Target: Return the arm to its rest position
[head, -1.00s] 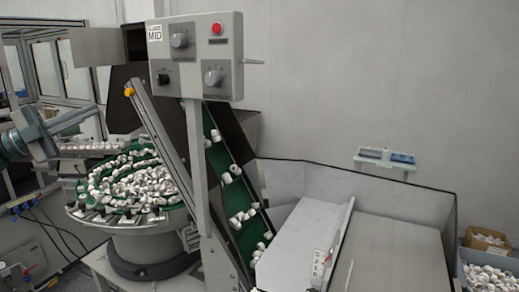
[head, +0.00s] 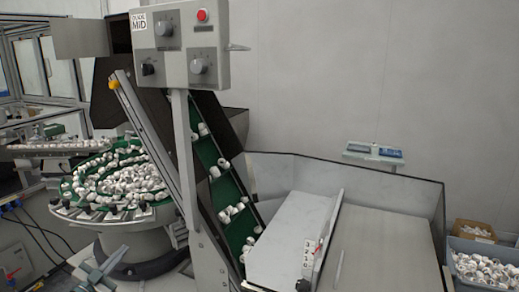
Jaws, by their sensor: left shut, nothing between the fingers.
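My left gripper (head: 112,262) shows low in the head view at the left, in front of the base of the bowl feeder (head: 125,235). Its fingers are shut with nothing between them, and they point up and to the right. Most of my left arm is outside the picture. My right gripper is not in view.
A control box (head: 180,47) with a red button stands on a post at the centre left. Behind it, a green conveyor (head: 208,152) carries white caps up from a hopper (head: 385,235). Bins of caps (head: 482,268) stand at the right.

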